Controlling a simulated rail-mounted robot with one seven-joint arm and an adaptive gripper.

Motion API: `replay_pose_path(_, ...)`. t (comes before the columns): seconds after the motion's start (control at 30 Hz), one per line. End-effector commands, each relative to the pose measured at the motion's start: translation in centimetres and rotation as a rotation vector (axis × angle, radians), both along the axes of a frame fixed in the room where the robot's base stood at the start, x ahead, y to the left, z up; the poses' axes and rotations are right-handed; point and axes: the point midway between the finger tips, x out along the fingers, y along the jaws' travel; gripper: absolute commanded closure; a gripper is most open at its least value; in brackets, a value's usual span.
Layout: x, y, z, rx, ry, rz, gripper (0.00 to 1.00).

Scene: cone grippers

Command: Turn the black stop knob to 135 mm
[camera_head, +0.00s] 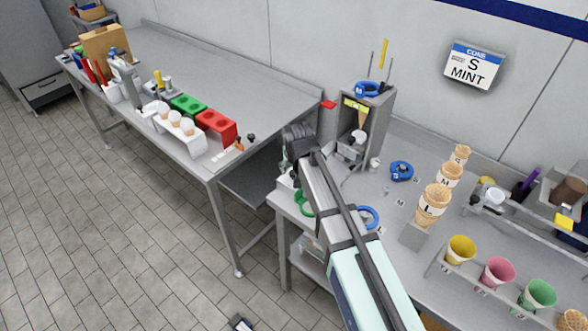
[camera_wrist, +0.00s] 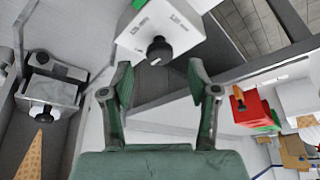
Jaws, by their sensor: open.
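The black stop knob (camera_wrist: 159,50) sticks out from a white box (camera_wrist: 165,22) with small printed scale marks, at the top middle of the wrist view. The marks are too small to read. My gripper (camera_wrist: 160,72) is open, with one dark green finger to each side of the knob's line and the knob just beyond the fingertips. No contact shows. In the head view my gripper (camera_head: 298,140) hangs over the left end of the right bench and hides the knob; a white piece beneath it may be the box.
A grey dispenser stand (camera_head: 375,115) with a cone stands right beside my gripper. Blue rings (camera_head: 401,171), stacked cones (camera_head: 434,203) and coloured cups (camera_head: 497,270) fill the right bench. The left bench (camera_head: 215,70) has a wide clear surface; a red block (camera_head: 216,125) sits near its front edge.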

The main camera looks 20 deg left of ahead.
Motion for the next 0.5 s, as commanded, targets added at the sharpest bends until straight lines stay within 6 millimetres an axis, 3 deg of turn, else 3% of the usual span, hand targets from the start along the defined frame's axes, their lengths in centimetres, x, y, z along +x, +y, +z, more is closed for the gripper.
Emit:
replay_pose_path(0.2, 0.9, 0.4, -2.2, -0.002, 0.001, 0.0, 0.4)
replay_pose_path(0.5, 1.2, 0.5, -3.1, 0.0, -0.001, 0.0, 0.4)
